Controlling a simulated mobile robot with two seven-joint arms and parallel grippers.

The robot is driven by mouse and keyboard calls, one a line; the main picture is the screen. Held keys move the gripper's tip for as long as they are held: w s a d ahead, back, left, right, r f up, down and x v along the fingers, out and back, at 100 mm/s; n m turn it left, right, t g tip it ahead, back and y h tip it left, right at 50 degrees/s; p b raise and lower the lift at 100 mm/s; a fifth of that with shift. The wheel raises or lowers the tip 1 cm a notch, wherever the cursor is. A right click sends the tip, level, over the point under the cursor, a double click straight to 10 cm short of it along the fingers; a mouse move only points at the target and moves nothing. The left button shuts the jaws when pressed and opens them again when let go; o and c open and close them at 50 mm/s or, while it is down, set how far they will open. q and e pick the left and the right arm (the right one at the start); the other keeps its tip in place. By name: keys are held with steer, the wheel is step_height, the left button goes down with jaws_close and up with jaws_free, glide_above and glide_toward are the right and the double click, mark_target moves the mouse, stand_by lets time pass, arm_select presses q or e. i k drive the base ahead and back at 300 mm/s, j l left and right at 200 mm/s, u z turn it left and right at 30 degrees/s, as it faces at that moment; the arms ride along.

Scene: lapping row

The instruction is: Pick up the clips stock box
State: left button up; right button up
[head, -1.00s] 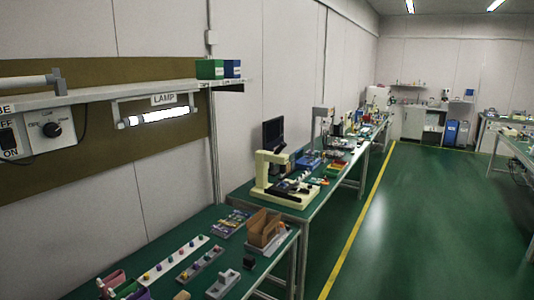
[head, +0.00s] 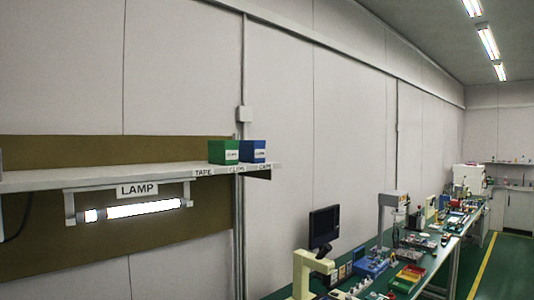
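Two small stock boxes stand side by side at the right end of the wall shelf in the head view. One is a green box (head: 223,151) and the other a blue box (head: 252,151); each has a white label too small to read for sure. The shelf edge below them carries labels that seem to read TAPE, CLIPS (head: 237,169) and another starting with C. I cannot tell for certain which box is the clips stock box. Neither of my grippers is in view.
A wall post (head: 239,240) stands below the boxes. On the right, a long bench holds a monitor (head: 323,226), a cream microscope-like stand (head: 305,272) and trays.

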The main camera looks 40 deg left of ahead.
mark_target(224, 152)
steer(key=i+u, duration=0.35)
steer(key=i+l+u, duration=0.2)
steer(key=i+u, duration=0.15)
steer(key=i+l+u, duration=0.5)
steer(key=u, duration=0.25)
steer(key=i+l+u, duration=0.15)
steer(key=u, duration=0.3)
steer(key=i+l+u, duration=0.1)
steer(key=l+u, duration=0.3)
steer(key=j, duration=0.1)
